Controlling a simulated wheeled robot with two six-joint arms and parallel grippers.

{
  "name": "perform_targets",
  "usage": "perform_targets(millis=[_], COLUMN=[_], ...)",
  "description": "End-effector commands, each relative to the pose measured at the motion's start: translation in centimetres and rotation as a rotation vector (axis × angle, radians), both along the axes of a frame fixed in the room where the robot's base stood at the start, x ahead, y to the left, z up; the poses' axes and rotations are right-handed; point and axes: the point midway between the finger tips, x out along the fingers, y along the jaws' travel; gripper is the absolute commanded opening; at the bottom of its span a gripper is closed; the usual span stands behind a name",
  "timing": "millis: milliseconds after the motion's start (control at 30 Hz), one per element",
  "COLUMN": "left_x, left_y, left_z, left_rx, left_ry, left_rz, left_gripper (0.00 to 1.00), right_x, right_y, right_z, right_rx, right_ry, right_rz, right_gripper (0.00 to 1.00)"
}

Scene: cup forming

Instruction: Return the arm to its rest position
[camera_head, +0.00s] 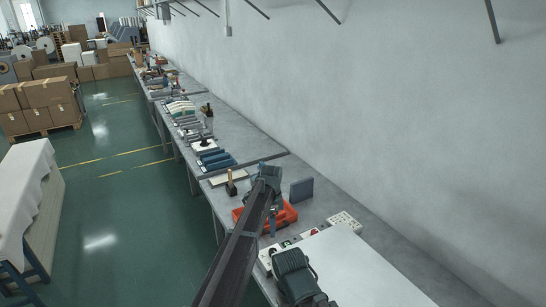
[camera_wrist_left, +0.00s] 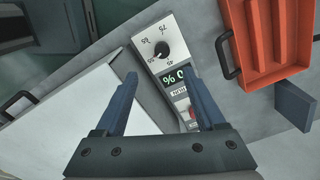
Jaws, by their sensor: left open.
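My left arm reaches up from the bottom of the head view, its wrist over the workbench (camera_head: 358,220). My left gripper (camera_head: 271,222) points down there, small and partly hidden by the arm. In the left wrist view my left gripper (camera_wrist_left: 159,73) is open, its two blue-grey fingers apart with nothing between them. Beyond the fingers is a control panel (camera_wrist_left: 160,47) with a dial and a green display, below and apart from them.
An orange tray (camera_wrist_left: 262,48) with a black handle and a blue-grey block (camera_wrist_left: 294,104) lie near the gripper. A white board (camera_head: 355,270) covers the near bench. A wall (camera_head: 400,120) bounds the right; green floor (camera_head: 120,215) lies left.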

Motion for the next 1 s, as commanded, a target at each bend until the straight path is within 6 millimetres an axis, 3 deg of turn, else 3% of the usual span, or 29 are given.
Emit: perform_targets(millis=[133, 300, 400, 833, 1000], left_x=[-6.5, -15.9, -19.5, -31.4, -31.5], left_y=[4.4, 10.1, 12.0, 16.6, 13.1], left_z=[0.0, 0.0, 0.0, 0.1, -0.9], left_rx=[-0.004, -0.015, -0.023, -0.053, -0.012], left_ry=[-0.012, -0.03, -0.039, -0.058, -0.048], left_rz=[0.245, 0.69, 0.882, 1.46, 1.363], left_gripper=[0.72, 0.72, 0.72, 0.72, 0.72], right_x=[0.0, 0.0, 0.0, 0.0, 0.0], right_y=[0.0, 0.0, 0.0, 0.0, 0.0], right_z=[0.0, 0.0, 0.0, 0.0, -1.0], right_rx=[0.0, 0.0, 0.0, 0.0, 0.0], right_ry=[0.0, 0.0, 0.0, 0.0, 0.0], right_rz=[0.0, 0.0, 0.0, 0.0, 0.0], right_gripper=[0.0, 0.0, 0.0, 0.0, 0.0])
